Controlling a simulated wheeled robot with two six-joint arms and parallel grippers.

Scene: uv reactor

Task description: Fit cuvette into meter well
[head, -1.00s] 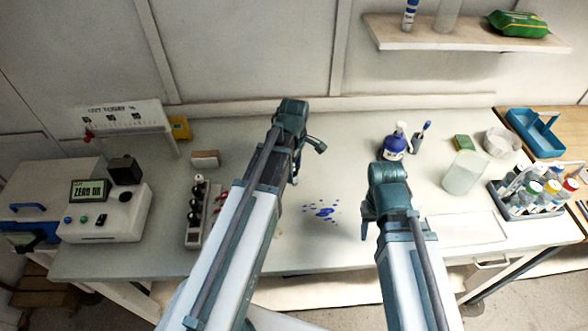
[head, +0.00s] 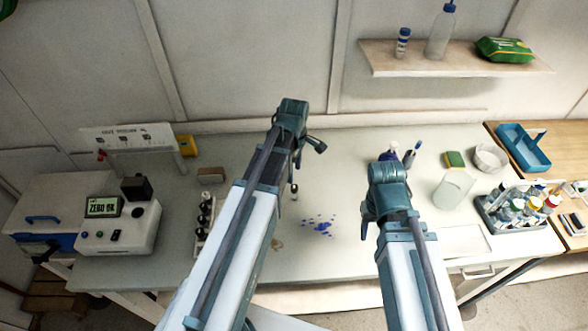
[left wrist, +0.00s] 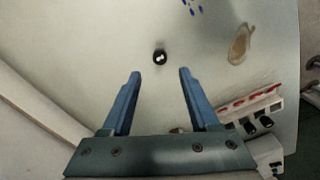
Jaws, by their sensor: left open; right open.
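A small upright vial with a dark cap, likely the cuvette (head: 294,190), stands on the bench just right of my left arm. It also shows in the left wrist view, with its black cap (left wrist: 160,57) seen from above. My left gripper (left wrist: 160,76) is open and empty; the vial appears beyond the gap between its fingertips, not touched.
A brown stain (left wrist: 241,44) and blue spots (head: 320,227) mark the bench near the vial. A beaker (head: 453,190) and bottle rack (head: 516,212) stand at the right.

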